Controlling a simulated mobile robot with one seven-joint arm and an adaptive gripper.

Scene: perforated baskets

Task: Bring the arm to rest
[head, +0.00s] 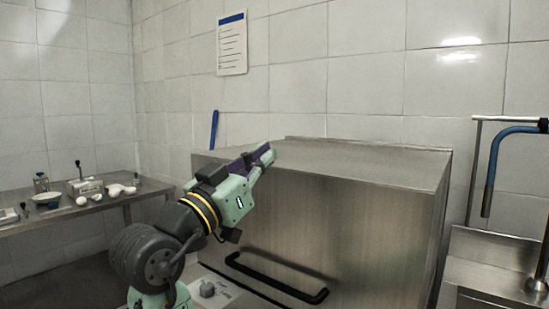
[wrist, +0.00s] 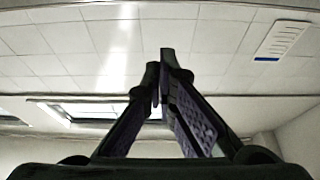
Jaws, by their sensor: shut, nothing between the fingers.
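My gripper (head: 268,154) shows in the head view at the end of my raised arm, in front of a large steel box-shaped machine. It points up and to the right and holds nothing. In the wrist view my gripper (wrist: 160,75) has its two dark fingers brought together at the tips, with only wall and ceiling behind them. Part of the machine's front is hidden behind my arm.
The steel machine (head: 360,215) has a black bar handle (head: 275,279) low on its front. A steel table (head: 150,190) with bowls and small items stands at the left. A steel sink unit with a blue-sleeved pipe (head: 492,170) is at the right. A notice (head: 232,45) hangs on the tiled wall.

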